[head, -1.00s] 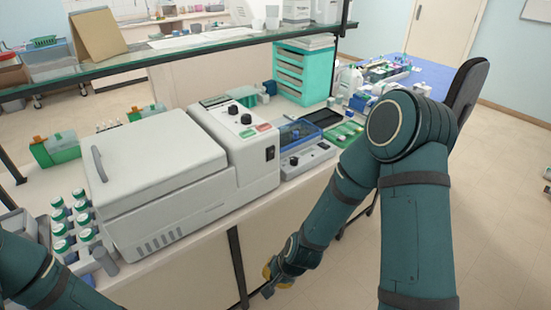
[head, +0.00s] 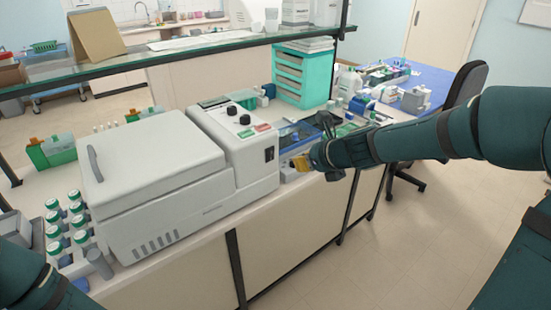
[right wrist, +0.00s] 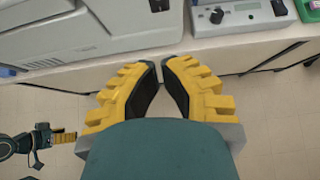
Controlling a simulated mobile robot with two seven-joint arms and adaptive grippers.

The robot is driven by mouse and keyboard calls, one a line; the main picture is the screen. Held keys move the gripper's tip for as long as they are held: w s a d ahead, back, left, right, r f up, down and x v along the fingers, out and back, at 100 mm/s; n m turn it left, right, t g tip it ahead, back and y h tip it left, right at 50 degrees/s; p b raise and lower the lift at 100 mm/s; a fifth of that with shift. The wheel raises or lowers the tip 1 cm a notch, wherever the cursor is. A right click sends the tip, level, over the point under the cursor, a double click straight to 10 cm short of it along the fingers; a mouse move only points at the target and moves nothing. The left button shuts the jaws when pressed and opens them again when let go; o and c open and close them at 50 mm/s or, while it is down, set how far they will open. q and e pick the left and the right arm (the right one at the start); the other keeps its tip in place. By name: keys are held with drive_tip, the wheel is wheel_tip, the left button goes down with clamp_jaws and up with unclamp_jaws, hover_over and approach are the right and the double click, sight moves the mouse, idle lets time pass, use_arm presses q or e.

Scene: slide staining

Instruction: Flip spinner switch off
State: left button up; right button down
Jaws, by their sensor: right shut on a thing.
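The spinner (head: 160,180) is a large white-grey machine with a lid and handle, on the bench in the head view. Its black rocker switch (head: 269,154) is on the front face of the control block. The switch also shows at the top of the right wrist view (right wrist: 159,5). My right gripper (head: 297,163) is just right of the switch in the head view, apart from it. In the right wrist view its yellow fingers (right wrist: 161,68) are drawn together, with nothing visible between them. My left gripper (right wrist: 58,136) shows small at the left edge there; its jaw state is unclear.
A smaller device with a blue lid (head: 298,132) stands right of the spinner, partly behind my right gripper. Green-capped bottles (head: 70,228) stand at the left. A teal drawer unit (head: 300,78) is behind. The floor before the bench (head: 400,240) is clear.

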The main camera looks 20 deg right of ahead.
drive_tip(key=b, duration=0.2)
approach(270, 159)
drive_tip(key=s+f+x, duration=0.1)
drive_tip(key=x, duration=0.4)
drive_tip(key=shift+w+a+r, duration=0.15)
drive_tip(key=shift+w+a, duration=0.05)
drive_tip(key=shift+w, duration=0.8)
